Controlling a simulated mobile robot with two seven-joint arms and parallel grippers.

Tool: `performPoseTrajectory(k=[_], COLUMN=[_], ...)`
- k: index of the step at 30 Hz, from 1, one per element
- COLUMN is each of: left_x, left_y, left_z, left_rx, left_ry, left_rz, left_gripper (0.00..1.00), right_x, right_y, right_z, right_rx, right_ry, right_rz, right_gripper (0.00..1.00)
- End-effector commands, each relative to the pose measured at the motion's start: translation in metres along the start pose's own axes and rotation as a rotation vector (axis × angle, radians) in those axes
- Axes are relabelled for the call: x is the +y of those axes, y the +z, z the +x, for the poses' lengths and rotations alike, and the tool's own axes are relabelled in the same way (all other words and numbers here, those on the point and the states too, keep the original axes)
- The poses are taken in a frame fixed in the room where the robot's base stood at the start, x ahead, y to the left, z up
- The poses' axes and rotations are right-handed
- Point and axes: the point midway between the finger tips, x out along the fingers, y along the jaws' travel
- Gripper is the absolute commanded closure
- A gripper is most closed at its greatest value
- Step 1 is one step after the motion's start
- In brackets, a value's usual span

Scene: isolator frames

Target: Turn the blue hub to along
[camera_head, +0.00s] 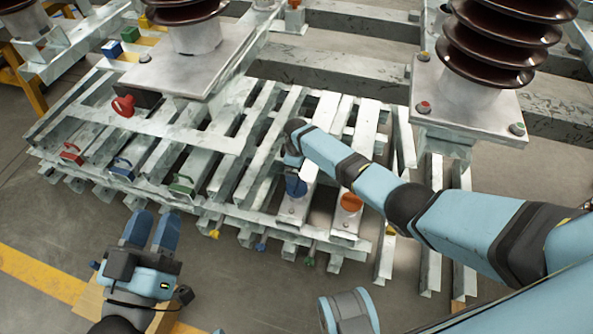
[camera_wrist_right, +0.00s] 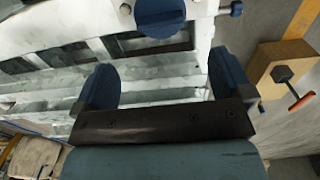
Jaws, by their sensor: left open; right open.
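The blue hub (camera_head: 296,187) sits on a pale metal bar of the frame, left of an orange hub (camera_head: 351,202). In the right wrist view the blue hub (camera_wrist_right: 160,16) is a round knob at the top edge, partly cut off. My right gripper (camera_wrist_right: 160,76) is open and empty, with a finger on either side below the hub and apart from it. In the head view the right wrist and arm hide most of this gripper. My left gripper (camera_head: 152,230) is open and empty in front of the frame at the lower left, far from the hub.
Red, blue and green handles (camera_head: 122,168) line the frame's left front. A red knob (camera_head: 123,106) is behind them. Brown insulators (camera_head: 500,40) stand at the back. A wooden block (camera_wrist_right: 265,70) with an orange-handled tool is on the right in the wrist view. Grey floor lies in front.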

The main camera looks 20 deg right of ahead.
Motion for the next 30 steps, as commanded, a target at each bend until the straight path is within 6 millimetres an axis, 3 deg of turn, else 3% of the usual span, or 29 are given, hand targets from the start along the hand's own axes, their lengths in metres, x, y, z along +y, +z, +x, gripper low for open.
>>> performPoseTrajectory(k=[1, 6, 12, 26, 30], left_x=[-0.003, -0.013, -0.017, -0.017, -0.021], left_y=[0.003, 0.021, 0.031, 0.031, 0.031], left_z=[-0.001, -0.006, -0.008, -0.008, -0.01], left_rx=[-0.037, -0.132, -0.173, -0.173, -0.224], left_ry=[-0.017, -0.054, -0.067, -0.067, -0.087], left_rz=[0.004, 0.021, 0.027, 0.027, 0.036], left_gripper=[0.57, 0.57, 0.57, 0.57, 0.57], right_x=[0.0, -0.001, -0.001, -0.001, 0.0], right_y=[0.0, 0.001, 0.0, 0.0, 0.0], right_z=[-0.014, -0.034, -0.041, -0.041, -0.059], right_rx=[0.001, 0.0, 0.0, 0.0, 0.0], right_ry=[0.001, -0.001, 0.0, -0.001, 0.0], right_rz=[0.0, 0.0, 0.0, 0.0, 0.0], right_gripper=[0.02, 0.02, 0.02, 0.02, 0.02])
